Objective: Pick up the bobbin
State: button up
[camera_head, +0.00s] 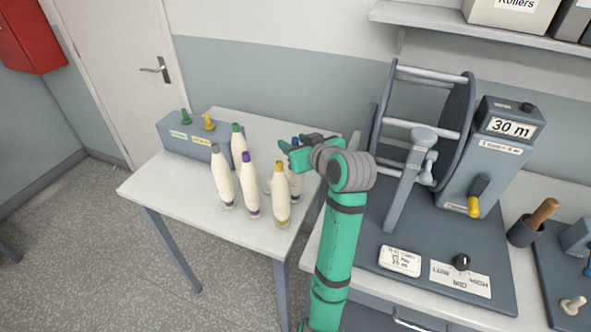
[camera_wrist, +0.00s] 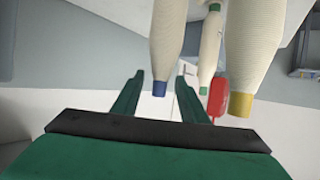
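Several cream bobbins with coloured tips stand upright on a white table. In the head view they are a grey-tipped one (camera_head: 222,182), a green-tipped one (camera_head: 237,148), a purple-tipped one (camera_head: 249,187), a yellow-tipped one (camera_head: 281,198) and a blue-tipped one (camera_head: 296,182). My gripper (camera_head: 288,154) is by the top of the blue-tipped bobbin and partly hides it. In the wrist view the fingers of my gripper (camera_wrist: 158,80) are apart, with the blue tip (camera_wrist: 160,88) showing in the gap. I cannot tell whether they touch it. The wrist view also shows the green-tipped (camera_wrist: 205,75) and yellow-tipped (camera_wrist: 242,85) bobbins.
The white table (camera_head: 150,187) also bears a grey box (camera_head: 186,142) with green and yellow pegs. A winding machine (camera_head: 425,150) with a reel and "30 m" display stands on the right-hand bench. A shelf (camera_head: 440,17) hangs above it. The table's left front is clear.

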grip_shut()
